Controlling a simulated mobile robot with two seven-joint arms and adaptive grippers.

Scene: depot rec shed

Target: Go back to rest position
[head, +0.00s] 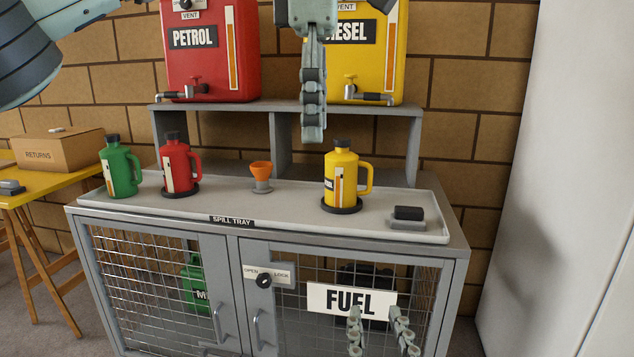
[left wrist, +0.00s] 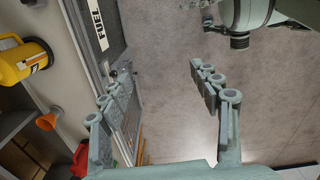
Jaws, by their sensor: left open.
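My left gripper (head: 313,128) hangs down from the top middle in the head view, in front of the shelf and between the red and yellow tanks. There it shows edge-on, with one finger hiding the other. In the left wrist view my left gripper (left wrist: 160,74) has its fingers wide apart, with nothing between them. My right gripper (head: 377,328) shows at the bottom of the head view, in front of the cabinet's FUEL sign. Its two fingers are apart and nothing is between them.
The grey cabinet (head: 219,262) carries a spill tray (head: 290,212) with a green jug (head: 121,172), red jug (head: 177,168), orange funnel (head: 261,171) and yellow jug (head: 341,178). A red tank (head: 212,65) and yellow tank (head: 382,65) stand above. Bare floor (left wrist: 175,30) lies beside the cabinet.

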